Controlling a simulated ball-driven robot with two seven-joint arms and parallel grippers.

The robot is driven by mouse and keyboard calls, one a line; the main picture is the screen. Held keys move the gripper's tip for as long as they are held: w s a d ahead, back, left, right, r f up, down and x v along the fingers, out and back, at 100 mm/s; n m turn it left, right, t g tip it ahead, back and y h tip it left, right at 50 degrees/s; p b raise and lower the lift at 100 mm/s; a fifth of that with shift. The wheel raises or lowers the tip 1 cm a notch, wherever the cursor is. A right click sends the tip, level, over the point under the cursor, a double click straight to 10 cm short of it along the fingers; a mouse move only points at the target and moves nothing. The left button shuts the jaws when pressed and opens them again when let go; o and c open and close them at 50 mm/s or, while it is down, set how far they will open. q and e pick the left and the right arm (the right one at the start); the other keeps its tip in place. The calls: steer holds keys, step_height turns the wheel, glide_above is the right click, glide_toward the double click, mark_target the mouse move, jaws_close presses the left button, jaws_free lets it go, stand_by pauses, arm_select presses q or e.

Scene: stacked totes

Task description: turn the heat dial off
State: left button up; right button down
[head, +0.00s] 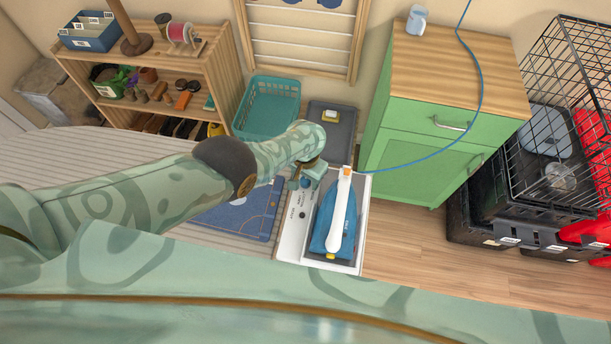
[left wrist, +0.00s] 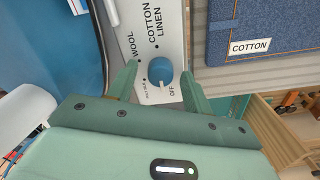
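The blue round heat dial (left wrist: 156,72) sits on a white panel (left wrist: 152,30) in the left wrist view. The panel is printed WOOL, COTTON, LINEN and OFF. A small pale mark shows on the dial's lower edge, on the side toward OFF. My left gripper (left wrist: 160,72) is open, one finger on each side of the dial, with gaps showing; I cannot tell its height above the panel. In the head view my left gripper (head: 307,178) is over the far end of the white iron station (head: 290,240) and hides the dial. My right gripper is not in view.
A blue-and-white iron (head: 341,215) rests on the station beside the gripper, its cord running up right. Blue denim (head: 240,218) labelled COTTON lies left of the station. A green cabinet (head: 425,125) and teal basket (head: 267,105) stand beyond. Black crates and a wire cage are at right.

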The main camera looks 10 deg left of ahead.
mark_target(306, 180)
arm_select(q)
steer(key=shift+r, duration=0.1)
step_height(306, 180, up, 16)
steer(key=p, duration=1.5)
steer(key=shift+p, duration=0.35)
